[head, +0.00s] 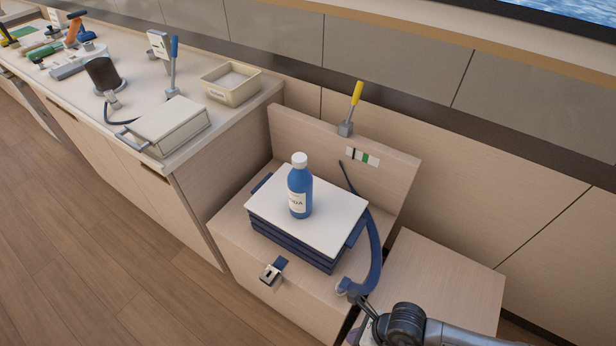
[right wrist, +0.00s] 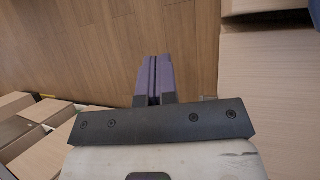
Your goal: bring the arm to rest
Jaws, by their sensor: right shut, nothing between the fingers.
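My right arm (head: 405,322) comes in at the bottom right of the head view, beside the low bench. Its fingertips are hard to make out there. In the right wrist view my right gripper (right wrist: 154,80) has its two purple fingers together with nothing between them. The wood floor (right wrist: 95,45) shows behind them. My left gripper is not in view.
A blue bottle (head: 299,190) stands upright on a white-topped blue stack (head: 325,222) on the bench. A loose blue strap (head: 376,255) curves close to my right arm. A counter (head: 190,150) with a cream bin (head: 231,84) stands left. Floor (head: 100,260) is clear.

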